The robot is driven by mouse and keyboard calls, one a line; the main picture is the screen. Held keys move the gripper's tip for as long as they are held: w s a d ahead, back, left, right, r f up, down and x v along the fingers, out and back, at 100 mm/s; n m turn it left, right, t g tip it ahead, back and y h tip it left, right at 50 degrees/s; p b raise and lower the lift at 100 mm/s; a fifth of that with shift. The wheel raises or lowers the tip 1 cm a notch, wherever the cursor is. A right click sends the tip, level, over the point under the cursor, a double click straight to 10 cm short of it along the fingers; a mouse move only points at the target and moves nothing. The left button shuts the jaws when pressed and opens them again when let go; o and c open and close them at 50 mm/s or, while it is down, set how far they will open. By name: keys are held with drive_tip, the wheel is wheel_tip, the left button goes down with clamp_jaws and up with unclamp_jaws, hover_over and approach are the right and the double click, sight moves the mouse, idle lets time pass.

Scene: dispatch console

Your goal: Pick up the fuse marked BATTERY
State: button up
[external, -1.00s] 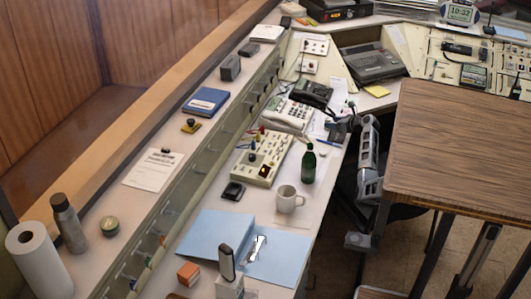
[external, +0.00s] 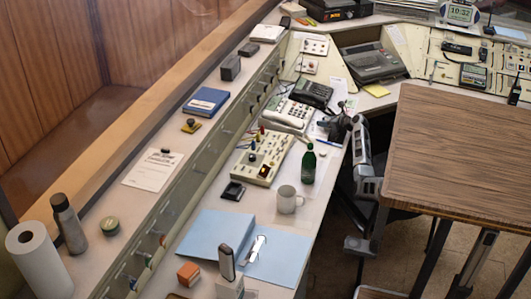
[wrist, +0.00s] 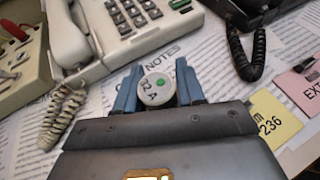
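In the wrist view, a small round fuse (wrist: 157,89) with a pale top, a green dot and dark lettering sits between my gripper's (wrist: 158,88) blue fingers. The fingers press against both its sides, so the gripper looks shut on it. The lettering looks like a rating ending in "A". I cannot read the word BATTERY on it. Printed paper lies beneath. In the external view my gripper is over the desk edge, right of the phones, and mostly hidden by my own arm (external: 360,150); the fuse cannot be made out there.
A white phone (external: 288,112) and a dark phone (external: 311,93) stand close by. A green bottle (external: 308,163) and a white mug (external: 287,200) stand nearer the front. A switch panel (external: 263,158) lies left. A yellow tag (wrist: 272,120) lies beside my gripper. The wooden table (external: 470,150) is at right.

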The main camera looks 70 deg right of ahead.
drive_tip(key=c, duration=0.6)
drive_tip(key=shift+r, duration=0.1)
